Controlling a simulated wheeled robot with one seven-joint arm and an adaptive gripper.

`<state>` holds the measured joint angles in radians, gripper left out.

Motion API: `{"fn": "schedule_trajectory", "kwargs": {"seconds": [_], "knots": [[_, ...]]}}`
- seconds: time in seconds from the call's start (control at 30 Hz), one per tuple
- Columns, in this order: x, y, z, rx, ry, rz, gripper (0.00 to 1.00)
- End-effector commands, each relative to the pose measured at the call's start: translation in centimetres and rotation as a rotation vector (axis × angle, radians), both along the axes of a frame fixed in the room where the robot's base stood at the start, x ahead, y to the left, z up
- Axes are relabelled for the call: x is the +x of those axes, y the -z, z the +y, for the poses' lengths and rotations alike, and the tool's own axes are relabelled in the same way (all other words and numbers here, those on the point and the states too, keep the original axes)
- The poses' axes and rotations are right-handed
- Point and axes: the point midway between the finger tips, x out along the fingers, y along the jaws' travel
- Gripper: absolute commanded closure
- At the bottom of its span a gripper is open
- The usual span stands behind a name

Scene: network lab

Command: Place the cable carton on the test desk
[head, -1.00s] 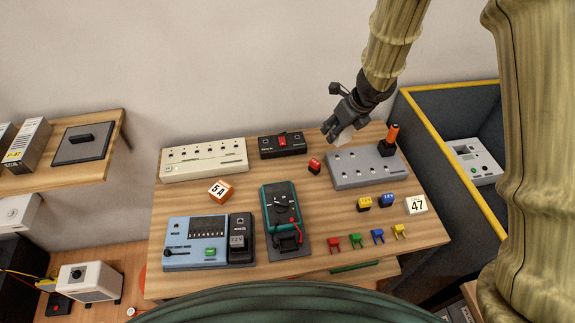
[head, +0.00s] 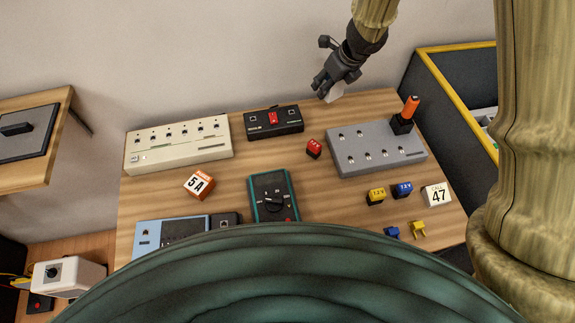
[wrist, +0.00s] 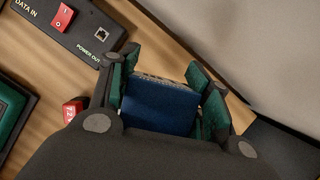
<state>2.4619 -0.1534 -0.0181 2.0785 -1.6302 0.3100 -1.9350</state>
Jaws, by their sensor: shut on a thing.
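My gripper (head: 327,88) is above the back edge of the wooden test desk (head: 325,200), between a black box with a red switch and a grey box. It is shut on a small box, which looks like the cable carton (head: 335,92). The carton shows a pale side in the head view. In the wrist view the carton (wrist: 160,105) shows a blue face and a pale speckled edge between the green finger pads. It appears held clear of the desk, though its underside is hidden.
Along the desk's back stand a cream box (head: 178,145), the black switch box (head: 274,122) and the grey box (head: 375,147). A red block (head: 313,148) lies near the gripper. A dark bin with a yellow rim (head: 455,85) stands at right. Bare wood shows mid-desk.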

Motion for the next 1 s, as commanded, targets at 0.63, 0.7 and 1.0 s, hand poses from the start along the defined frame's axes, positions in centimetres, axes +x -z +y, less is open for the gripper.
{"fn": "schedule_trajectory", "kwargs": {"seconds": [0.63, 0.7, 1.0], "knots": [[-0.2, 7.9, -0.3, 0.0, 0.006, 0.004, 0.79], [-0.2, 8.7, -0.3, 0.0, 0.005, 0.004, 0.79], [-0.1, 9.8, -0.2, 0.0, 0.003, 0.0, 0.79]]}}
